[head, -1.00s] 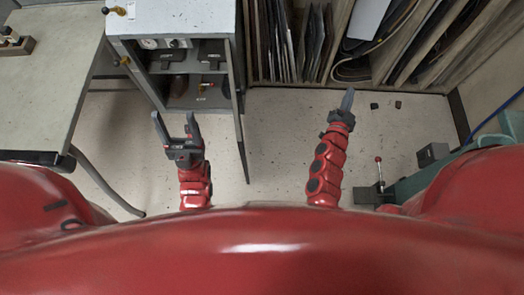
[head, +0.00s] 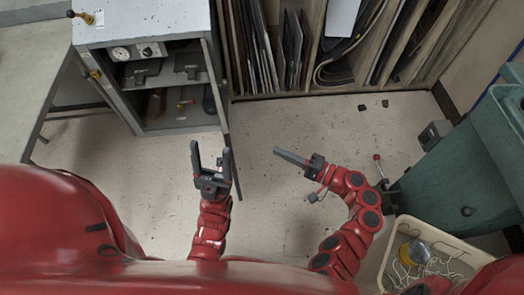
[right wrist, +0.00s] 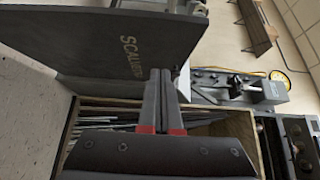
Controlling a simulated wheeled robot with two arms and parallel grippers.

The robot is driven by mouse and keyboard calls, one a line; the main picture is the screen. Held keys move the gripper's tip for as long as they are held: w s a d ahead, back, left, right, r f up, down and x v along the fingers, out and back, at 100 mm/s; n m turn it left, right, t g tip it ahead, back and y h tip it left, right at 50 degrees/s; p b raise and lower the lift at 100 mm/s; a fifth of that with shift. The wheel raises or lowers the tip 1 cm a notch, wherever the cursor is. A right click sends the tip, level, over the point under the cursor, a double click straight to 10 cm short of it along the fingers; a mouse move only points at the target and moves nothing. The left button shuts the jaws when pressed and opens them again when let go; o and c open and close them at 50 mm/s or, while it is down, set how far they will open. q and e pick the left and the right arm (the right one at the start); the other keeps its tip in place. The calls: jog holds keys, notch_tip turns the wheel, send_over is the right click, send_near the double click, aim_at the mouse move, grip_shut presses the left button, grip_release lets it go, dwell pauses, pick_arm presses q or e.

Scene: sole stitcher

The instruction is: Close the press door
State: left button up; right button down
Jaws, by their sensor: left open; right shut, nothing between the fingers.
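The grey press cabinet (head: 160,22) stands at the upper left in the head view, its front open. Its door (head: 221,105) is swung out toward me and shows nearly edge-on. My left gripper (head: 210,150) is open and empty in front of the cabinet; its right finger overlaps the door's lower part in the picture, contact unclear. My right gripper (head: 277,152) is shut and empty, pointing left toward the door's right side with a visible gap. In the right wrist view, the shut fingers (right wrist: 162,75) lie before a dark lettered panel (right wrist: 125,50) that looks like the door.
Inside the cabinet are a gauge (head: 121,53) and dark blocks (head: 187,65). A wooden rack (head: 310,75) of sheets stands behind. A green machine (head: 465,165) and a pale bin (head: 420,235) are at the right. Floor (head: 300,115) between door and machine is mostly clear.

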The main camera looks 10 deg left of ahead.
jog(key=s+b+x, duration=0.2)
jog(key=x, duration=1)
jog(key=shift+s+a, duration=0.2)
jog(key=shift+a, duration=0.45)
jog(key=shift+a+f, duration=0.1)
